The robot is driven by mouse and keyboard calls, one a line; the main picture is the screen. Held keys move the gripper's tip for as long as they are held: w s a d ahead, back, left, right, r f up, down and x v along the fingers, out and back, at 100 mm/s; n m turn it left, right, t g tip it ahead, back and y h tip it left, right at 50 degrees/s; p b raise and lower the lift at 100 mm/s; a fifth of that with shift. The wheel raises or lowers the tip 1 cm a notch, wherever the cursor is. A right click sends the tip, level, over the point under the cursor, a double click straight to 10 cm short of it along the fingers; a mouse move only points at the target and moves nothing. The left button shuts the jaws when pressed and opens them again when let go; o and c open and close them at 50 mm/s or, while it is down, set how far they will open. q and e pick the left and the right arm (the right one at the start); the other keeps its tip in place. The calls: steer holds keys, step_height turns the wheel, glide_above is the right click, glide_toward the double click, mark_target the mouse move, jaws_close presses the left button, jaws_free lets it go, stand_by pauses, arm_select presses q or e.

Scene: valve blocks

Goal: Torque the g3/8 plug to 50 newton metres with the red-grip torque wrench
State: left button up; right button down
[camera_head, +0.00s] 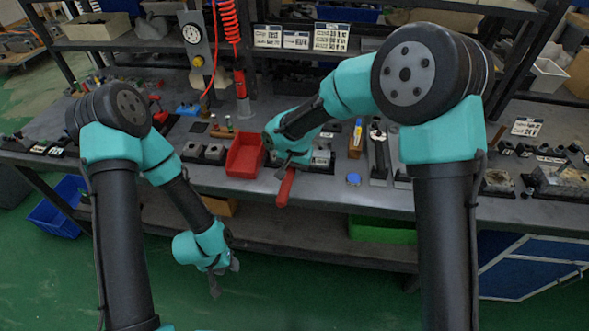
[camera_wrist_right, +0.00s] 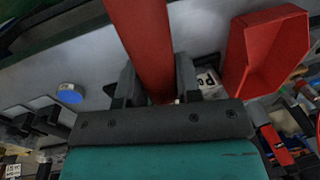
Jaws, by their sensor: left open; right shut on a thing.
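The red-grip torque wrench (camera_head: 286,188) shows as a red handle that points toward the bench's front edge. My right gripper (camera_head: 289,168) is shut on its red grip. In the right wrist view the red grip (camera_wrist_right: 143,35) runs up between the fingers of my right gripper (camera_wrist_right: 158,88). The wrench's head is hidden by the gripper and arm. My left gripper (camera_head: 224,280) is open and empty, low in front of the bench. Small grey metal blocks (camera_head: 214,152) sit left of the red tray. I cannot make out which fitting is the g3/8 plug.
A red tray (camera_head: 233,171) stands just left of my right gripper. A round blue cap (camera_head: 354,179) lies to the right, beside a long tool in a dark holder (camera_head: 378,155). A red coiled hose (camera_head: 229,22) hangs behind. The bench's front strip near the blue cap is mostly clear.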

steer(key=shift+w+a, duration=0.1)
steer(key=shift+a, duration=0.3)
steer(key=shift+a+m, duration=0.1)
steer(key=shift+m, duration=0.2)
steer(key=shift+w+a+m, duration=0.2)
steer(key=shift+a+m, duration=0.25)
steer(key=shift+a, duration=0.1)
steer(key=shift+w+a+m, duration=0.2)
steer(key=shift+a+m, duration=0.25)
steer(key=shift+a, duration=0.1)
steer(key=shift+d, duration=0.15)
steer(key=shift+s+d+n, duration=0.2)
steer(key=shift+d+n, duration=0.3)
steer(key=shift+d, duration=0.05)
steer(key=shift+s+d+n, duration=0.2)
steer(key=shift+d+n, duration=0.3)
steer(key=shift+s+d+n, duration=0.2)
steer(key=shift+d+n, duration=0.7)
steer(key=shift+d, duration=0.35)
